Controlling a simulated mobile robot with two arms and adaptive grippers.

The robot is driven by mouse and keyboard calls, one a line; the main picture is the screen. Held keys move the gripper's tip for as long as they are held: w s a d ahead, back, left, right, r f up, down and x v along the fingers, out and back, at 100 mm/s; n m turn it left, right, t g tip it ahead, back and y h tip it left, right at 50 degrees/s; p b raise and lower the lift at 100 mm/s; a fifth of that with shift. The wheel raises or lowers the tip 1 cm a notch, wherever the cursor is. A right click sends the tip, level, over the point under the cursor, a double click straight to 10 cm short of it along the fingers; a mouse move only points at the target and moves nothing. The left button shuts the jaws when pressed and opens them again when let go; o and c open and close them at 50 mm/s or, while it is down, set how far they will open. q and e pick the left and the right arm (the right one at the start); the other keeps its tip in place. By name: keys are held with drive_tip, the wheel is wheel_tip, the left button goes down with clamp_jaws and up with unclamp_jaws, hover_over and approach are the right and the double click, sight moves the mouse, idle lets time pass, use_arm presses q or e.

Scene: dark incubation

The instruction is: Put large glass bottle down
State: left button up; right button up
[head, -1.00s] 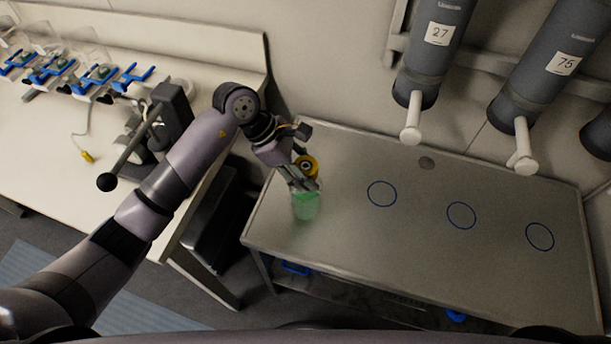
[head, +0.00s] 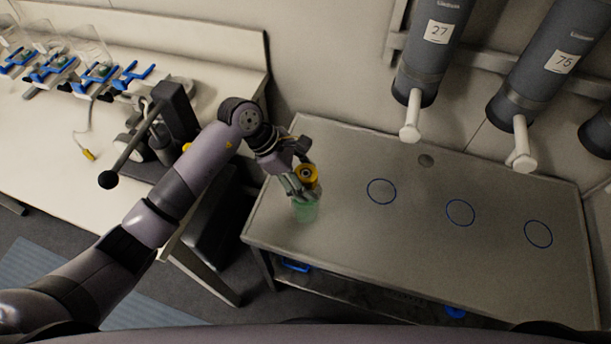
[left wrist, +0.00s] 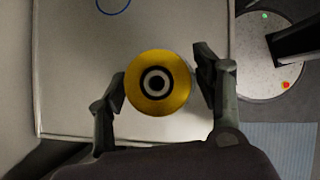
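The large glass bottle (head: 306,213) has a yellow cap and pale green contents. It is upright over the left end of the grey metal table (head: 335,225); I cannot tell whether its base touches the top. My left gripper (head: 303,192) reaches down around its upper part. In the left wrist view, the yellow cap (left wrist: 158,83) sits between the two fingers (left wrist: 160,88), one close on each side; the glass beneath is hidden by the cap. The fingers appear shut on the bottle. My right gripper is not in view.
Three blue circles (head: 381,178) mark the table, which is otherwise clear right of the bottle. Grey cylinders labelled 27 (head: 430,55) and 75 (head: 548,75) with white nozzles hang over its back. A white bench (head: 60,140) with blue-clamped apparatus (head: 95,78) stands at left.

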use_arm(q)
drive_tip(key=shift+r, duration=0.2)
drive_tip(key=shift+w+a+r, duration=0.1)
drive_tip(key=shift+a+r, duration=0.1)
drive_tip(key=b+v, duration=0.3)
drive_tip(key=v, duration=0.8)
drive_tip(key=shift+r+b, duration=0.2)
drive_tip(key=shift+b, duration=0.1)
